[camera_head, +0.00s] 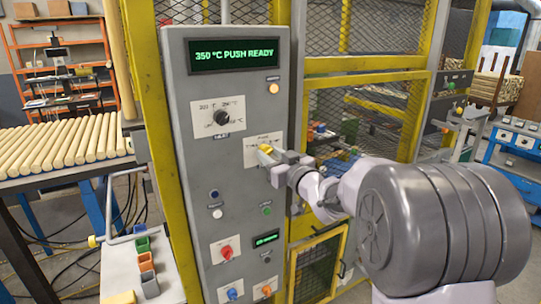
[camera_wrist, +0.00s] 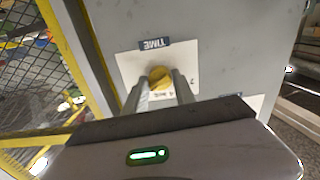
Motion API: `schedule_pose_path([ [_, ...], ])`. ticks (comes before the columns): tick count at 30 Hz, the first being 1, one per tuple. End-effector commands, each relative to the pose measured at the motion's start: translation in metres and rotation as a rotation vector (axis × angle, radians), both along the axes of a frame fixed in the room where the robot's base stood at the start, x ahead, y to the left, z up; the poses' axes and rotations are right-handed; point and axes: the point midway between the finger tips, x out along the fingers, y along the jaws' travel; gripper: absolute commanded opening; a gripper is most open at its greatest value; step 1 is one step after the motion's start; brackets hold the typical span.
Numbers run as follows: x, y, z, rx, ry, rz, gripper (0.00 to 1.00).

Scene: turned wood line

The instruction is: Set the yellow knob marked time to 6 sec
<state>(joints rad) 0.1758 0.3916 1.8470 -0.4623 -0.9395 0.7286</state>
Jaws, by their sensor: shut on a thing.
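The yellow knob (camera_wrist: 160,77) sits on a white plate (camera_wrist: 124,64) on the grey panel. In the wrist view the label TIME (camera_wrist: 155,44) appears upside down above it. My gripper (camera_wrist: 161,84) is shut on the knob, one finger on each side. In the head view my gripper (camera_head: 270,158) reaches the panel from the right, and a bit of the yellow knob (camera_head: 265,148) shows at its tips. The scale marks around the knob are partly hidden by the fingers and too small to read surely, so its setting cannot be told.
The grey panel (camera_head: 180,90) carries a green display (camera_head: 235,55) reading 350 °C PUSH READY. A black knob (camera_head: 221,117) is above left of my gripper. Buttons and a red knob (camera_head: 226,252) are below. A yellow mesh guard (camera_head: 335,65) stands to the right.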

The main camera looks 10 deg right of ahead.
Motion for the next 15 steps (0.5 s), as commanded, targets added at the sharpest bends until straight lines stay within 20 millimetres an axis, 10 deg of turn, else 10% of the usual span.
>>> schedule_pose_path([
  [2,0.0000,0.0000,0.0001,0.001,0.000,0.000,0.00],
  [3,0.0000,0.0000,0.0001,0.001,0.000,0.000,0.36],
  [6,0.0000,0.0000,0.0001,0.000,0.000,0.000,0.54],
  [15,-0.0008,-0.0004,0.0002,-0.001,0.000,0.000,0.54],
])
